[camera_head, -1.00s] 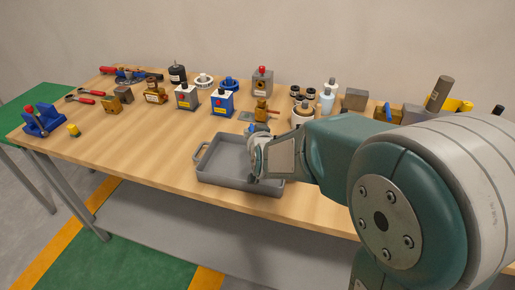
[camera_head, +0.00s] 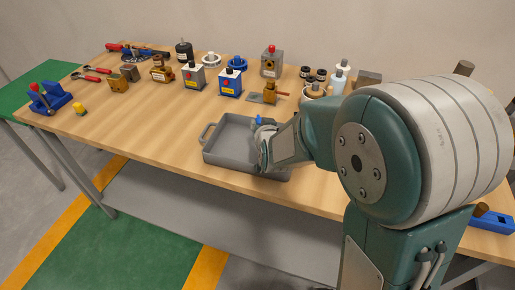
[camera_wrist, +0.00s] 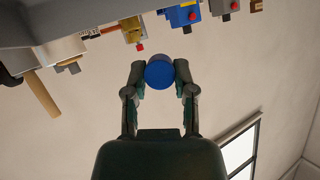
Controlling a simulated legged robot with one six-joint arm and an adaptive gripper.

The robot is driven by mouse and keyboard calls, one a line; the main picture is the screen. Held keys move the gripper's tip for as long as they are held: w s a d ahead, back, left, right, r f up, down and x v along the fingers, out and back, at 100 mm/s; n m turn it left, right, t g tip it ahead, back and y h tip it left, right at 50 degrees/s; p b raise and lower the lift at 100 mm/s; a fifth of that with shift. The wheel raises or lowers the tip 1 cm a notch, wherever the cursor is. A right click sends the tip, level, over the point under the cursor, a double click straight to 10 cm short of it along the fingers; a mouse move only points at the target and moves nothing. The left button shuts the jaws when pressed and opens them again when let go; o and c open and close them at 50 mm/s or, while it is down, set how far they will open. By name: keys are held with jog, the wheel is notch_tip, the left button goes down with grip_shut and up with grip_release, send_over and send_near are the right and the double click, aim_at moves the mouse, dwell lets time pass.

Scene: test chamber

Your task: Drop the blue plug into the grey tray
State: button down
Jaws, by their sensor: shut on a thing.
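My gripper (camera_head: 262,138) is at the right part of the grey tray (camera_head: 222,158), over or inside it. I cannot tell its exact height above the tray floor. In the wrist view, my gripper's two fingers (camera_wrist: 160,80) are shut on the blue plug (camera_wrist: 160,73), whose round blue end shows between the fingertips. In the head view, a small blue part of the plug (camera_head: 258,120) shows at the gripper's far side; my gripper hides the rest. The tray has a raised rim and a handle on its left, and its visible left part is empty.
Behind the tray stand a blue-and-white box (camera_head: 231,83), a grey-and-white box (camera_head: 193,78) and a brass part (camera_head: 271,93) on a plate. A blue cradle (camera_head: 51,99) is at the far left.

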jog(key=shift+c, duration=1.8)
grip_release()
jog(key=v, duration=1.1)
jog(key=shift+s, duration=0.4)
jog(key=shift+r, duration=0.2)
jog(key=s+d+r+g+h, duration=0.1)
jog(key=s+d+g, duration=0.3)
jog(key=s, duration=0.5)
jog(key=s+d+r+n+g, duration=0.1)
jog(key=s+d+r+g, duration=0.2)
jog(key=s, duration=0.6)
jog(key=d, duration=0.2)
jog(key=shift+s+d+r+g+h, duration=0.3)
jog(key=shift+s+d+g+h, duration=0.05)
jog(key=shift+d+g+h, duration=0.05)
